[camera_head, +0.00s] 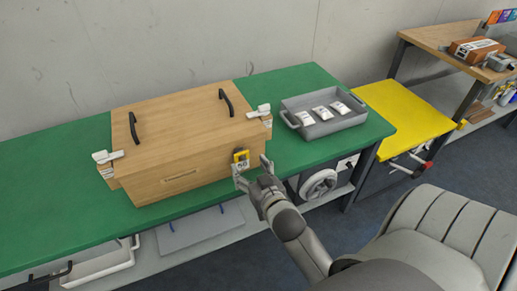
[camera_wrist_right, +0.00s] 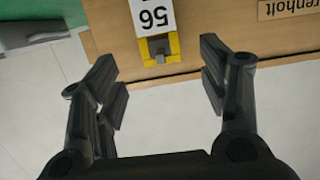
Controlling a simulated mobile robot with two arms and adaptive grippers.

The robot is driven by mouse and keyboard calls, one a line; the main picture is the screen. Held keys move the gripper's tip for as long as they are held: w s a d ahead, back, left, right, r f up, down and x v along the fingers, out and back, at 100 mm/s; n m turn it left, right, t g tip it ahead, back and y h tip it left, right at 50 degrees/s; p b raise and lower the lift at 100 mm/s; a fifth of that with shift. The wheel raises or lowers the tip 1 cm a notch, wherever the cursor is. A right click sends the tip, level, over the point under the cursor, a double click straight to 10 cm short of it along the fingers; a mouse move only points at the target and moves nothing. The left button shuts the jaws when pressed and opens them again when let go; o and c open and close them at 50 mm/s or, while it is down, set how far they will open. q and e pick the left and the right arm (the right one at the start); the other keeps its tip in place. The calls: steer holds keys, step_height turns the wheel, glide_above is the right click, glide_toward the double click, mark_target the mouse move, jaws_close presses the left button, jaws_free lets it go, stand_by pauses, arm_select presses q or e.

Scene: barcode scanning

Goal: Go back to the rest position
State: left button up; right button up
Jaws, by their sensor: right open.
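My right gripper (camera_head: 252,175) is open and empty in front of the right end of the wooden box. In the right wrist view its two spread fingers (camera_wrist_right: 165,85) have nothing between them except the view toward the box. A yellow tag holder with a white number label (camera_head: 241,160) is on the box's front face, just beyond the fingertips. It also shows in the right wrist view (camera_wrist_right: 155,25), where the label reads 56 upside down. The wooden box (camera_head: 185,130) has two black handles on its lid and stands on the green table (camera_head: 50,190). My left gripper is not in view.
A grey tray (camera_head: 330,128) with several white packets stands on the green table right of the box. A yellow platform (camera_head: 405,115) and a wooden shelf (camera_head: 440,36) with a carton (camera_head: 475,50) are farther right.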

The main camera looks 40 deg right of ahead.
steer(key=v, duration=0.6)
steer(key=shift+s, duration=0.25)
steer(key=s+a+f+n+g+y, duration=0.1)
steer(key=s+a+f+g, duration=0.15)
steer(key=f, duration=0.85)
steer(key=s+a+f+n+g+y, duration=0.1)
steer(key=s+a+f+g+y, duration=0.2)
steer(key=f, duration=0.8)
steer(key=s+a+f+n+g, duration=0.1)
steer(key=s+a+f+g, duration=0.2)
steer(key=f, duration=0.8)
steer(key=s+f+g, duration=0.2)
steer(key=s+f, duration=0.3)
steer(key=s, duration=0.3)
steer(key=s+d+f+n+g, duration=0.1)
steer(key=s+f, duration=0.5)
steer(key=s, duration=0.3)
steer(key=s+d+f+n+g, duration=0.1)
steer(key=s+f+g, duration=0.1)
steer(key=s+f, duration=0.3)
steer(key=s, duration=0.3)
steer(key=shift+s+f+g+p, duration=0.2)
steer(key=shift+f+g+p, duration=0.05)
steer(key=shift+g+p, duration=0.15)
